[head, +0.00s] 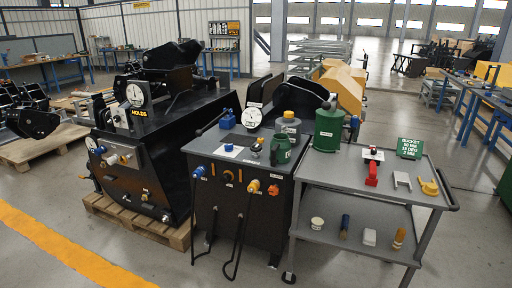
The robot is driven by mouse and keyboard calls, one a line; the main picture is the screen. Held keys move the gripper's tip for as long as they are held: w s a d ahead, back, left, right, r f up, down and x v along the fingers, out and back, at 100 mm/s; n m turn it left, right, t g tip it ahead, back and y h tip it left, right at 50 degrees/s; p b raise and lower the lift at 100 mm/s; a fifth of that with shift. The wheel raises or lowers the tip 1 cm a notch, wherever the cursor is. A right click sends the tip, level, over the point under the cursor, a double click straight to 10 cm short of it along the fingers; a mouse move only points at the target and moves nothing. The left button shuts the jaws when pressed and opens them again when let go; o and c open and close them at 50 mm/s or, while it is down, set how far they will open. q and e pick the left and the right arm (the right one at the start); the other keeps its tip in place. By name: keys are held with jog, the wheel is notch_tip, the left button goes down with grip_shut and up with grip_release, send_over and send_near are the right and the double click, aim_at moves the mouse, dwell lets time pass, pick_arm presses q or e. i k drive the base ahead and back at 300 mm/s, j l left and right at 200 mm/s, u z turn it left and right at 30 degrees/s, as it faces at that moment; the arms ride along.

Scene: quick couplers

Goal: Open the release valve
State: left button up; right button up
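No part labelled as the release valve can be read, so I cannot tell which fitting it is. On the dark bench's (208,153) front panel are a blue fitting (199,172), a yellow fitting (253,186) and an orange one (273,190). A small dark lever-like part (257,147) is on its top beside a round white gauge (252,117). The black machine (160,190) at left carries another gauge (135,95) and a metal fitting with a red part (125,156). Neither of my grippers is in view.
A grey two-level cart (325,175) stands right of the bench with a red tool (372,174), a green sign (410,148) and a green canister (328,128). A green jug (281,150) is on the bench. Black hoses (238,235) hang in front. Floor in front is clear.

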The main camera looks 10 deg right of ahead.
aim_at(257, 148)
jog(key=i+l+z, duration=0.1)
jog(key=i+l, duration=1)
jog(key=i, duration=0.2)
jog(key=l+z, duration=0.05)
